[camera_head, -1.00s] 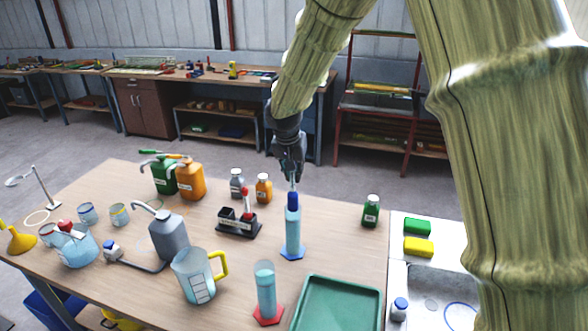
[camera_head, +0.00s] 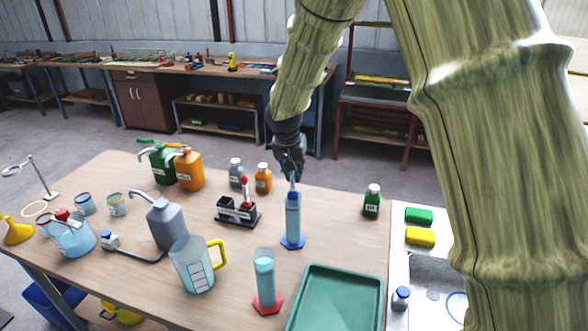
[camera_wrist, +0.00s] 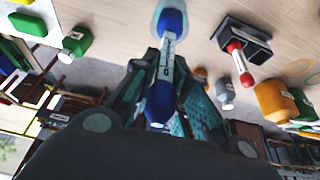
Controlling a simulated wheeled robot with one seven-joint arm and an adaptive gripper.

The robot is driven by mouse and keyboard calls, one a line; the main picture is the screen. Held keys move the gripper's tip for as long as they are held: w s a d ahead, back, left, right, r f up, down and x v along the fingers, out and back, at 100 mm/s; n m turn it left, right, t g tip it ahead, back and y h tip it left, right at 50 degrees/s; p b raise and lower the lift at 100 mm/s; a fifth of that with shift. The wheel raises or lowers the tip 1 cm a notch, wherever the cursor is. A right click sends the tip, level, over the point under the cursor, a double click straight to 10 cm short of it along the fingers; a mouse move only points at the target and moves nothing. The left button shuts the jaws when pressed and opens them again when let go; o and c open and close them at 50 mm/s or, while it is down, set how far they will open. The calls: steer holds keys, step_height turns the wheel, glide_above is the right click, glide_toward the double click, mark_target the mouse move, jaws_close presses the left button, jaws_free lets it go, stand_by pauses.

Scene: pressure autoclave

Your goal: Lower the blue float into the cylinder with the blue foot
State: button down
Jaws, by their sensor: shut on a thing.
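The cylinder with the blue foot (camera_head: 292,228) stands upright on the table and holds pale blue liquid. The blue float (camera_head: 293,199) is upright, its blue body inside the upper part of this cylinder and its thin stem rising above the rim. My gripper (camera_head: 291,170) is just above the cylinder, shut on the upper end of the float. In the wrist view, the float's stem and blue knob (camera_wrist: 160,102) show between my fingers, with its blue body (camera_wrist: 172,23) toward the cylinder. The fingertip contact is partly hidden.
A cylinder with a red foot (camera_head: 265,282) stands in front, beside a green tray (camera_head: 345,272). A black rack (camera_head: 238,212) with a red-topped thing is to the left. A jug with a yellow handle (camera_head: 194,266) stands front left.

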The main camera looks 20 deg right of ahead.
mark_target(294, 186)
steer(key=shift+f+b, duration=1.45)
steer(key=shift+f, duration=1.35)
steer(key=shift+s+f, duration=0.1)
steer(key=c, duration=1.3)
jaws_free()
steer(key=v, duration=1.2)
